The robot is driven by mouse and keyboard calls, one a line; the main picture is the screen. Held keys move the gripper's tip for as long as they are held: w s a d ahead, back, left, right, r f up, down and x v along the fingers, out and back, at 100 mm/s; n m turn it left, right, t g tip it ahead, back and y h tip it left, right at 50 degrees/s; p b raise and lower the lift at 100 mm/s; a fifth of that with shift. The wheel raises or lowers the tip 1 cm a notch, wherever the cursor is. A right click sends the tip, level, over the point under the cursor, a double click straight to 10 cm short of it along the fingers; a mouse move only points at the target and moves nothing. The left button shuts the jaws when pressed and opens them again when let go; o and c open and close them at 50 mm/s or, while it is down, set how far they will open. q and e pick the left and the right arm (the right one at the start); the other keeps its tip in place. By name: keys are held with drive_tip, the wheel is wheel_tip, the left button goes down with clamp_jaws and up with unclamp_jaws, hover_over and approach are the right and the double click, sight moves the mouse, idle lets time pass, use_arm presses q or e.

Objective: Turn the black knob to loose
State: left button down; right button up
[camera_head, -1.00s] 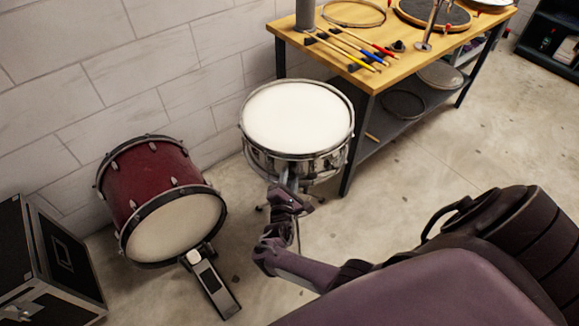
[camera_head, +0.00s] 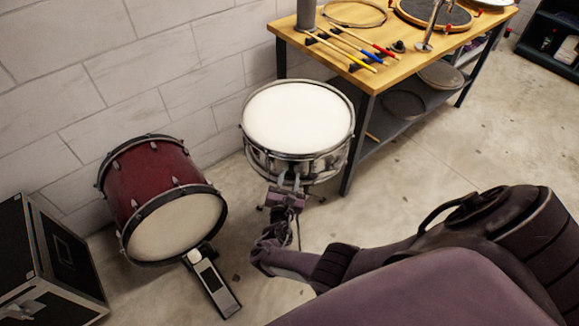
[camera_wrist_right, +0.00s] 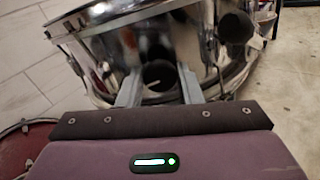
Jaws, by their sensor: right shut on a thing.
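The chrome snare drum (camera_head: 298,120) with a white head stands in front of the workbench; its shell also fills the upper right wrist view (camera_wrist_right: 110,55). The black knob (camera_wrist_right: 160,75) is a round dark piece low on the shell, between my right fingers. My right gripper (camera_wrist_right: 158,85) is shut on it, with one grey finger on each side. In the head view the right gripper (camera_head: 287,184) is at the near side of the drum, and the knob is hidden there. My left gripper is not in view.
A second dark round part (camera_wrist_right: 236,27) sticks out on the shell, to the right of the fingers. A red bass drum (camera_head: 155,185) with a pedal (camera_head: 215,287) and a black case (camera_head: 60,255) stand left. The wooden workbench (camera_head: 410,65) with drumsticks is behind right.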

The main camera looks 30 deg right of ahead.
idle(0.5)
drive_tip(key=o, duration=0.9)
drive_tip(key=shift+o, duration=0.2)
drive_tip(key=p+v, duration=0.1)
drive_tip(key=v, duration=0.7)
drive_tip(key=shift+f, duration=0.1)
